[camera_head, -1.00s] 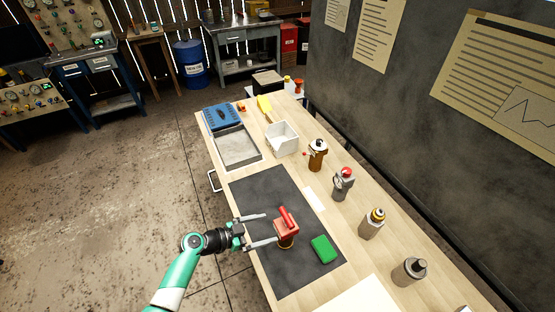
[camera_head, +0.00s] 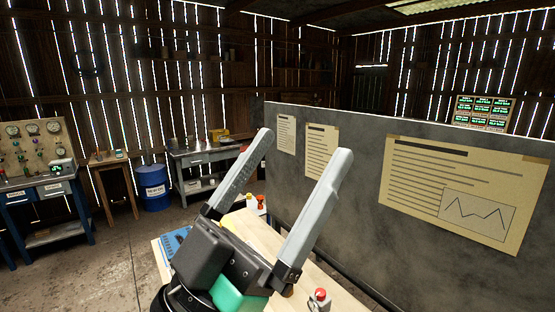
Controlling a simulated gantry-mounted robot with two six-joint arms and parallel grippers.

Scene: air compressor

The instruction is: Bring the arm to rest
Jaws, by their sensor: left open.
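My left gripper (camera_head: 302,172) is raised high and close to the camera, its two long grey fingers spread wide and pointing up. Nothing is between them. The gripper and wrist hide much of the wooden workbench (camera_head: 262,238) behind them. My right gripper is not in view.
A grey partition (camera_head: 365,225) with pinned paper sheets (camera_head: 450,190) stands along the bench's right side. A blue barrel (camera_head: 154,187), a wooden stool (camera_head: 112,180) and metal side tables (camera_head: 45,195) stand farther back. The floor at left is open.

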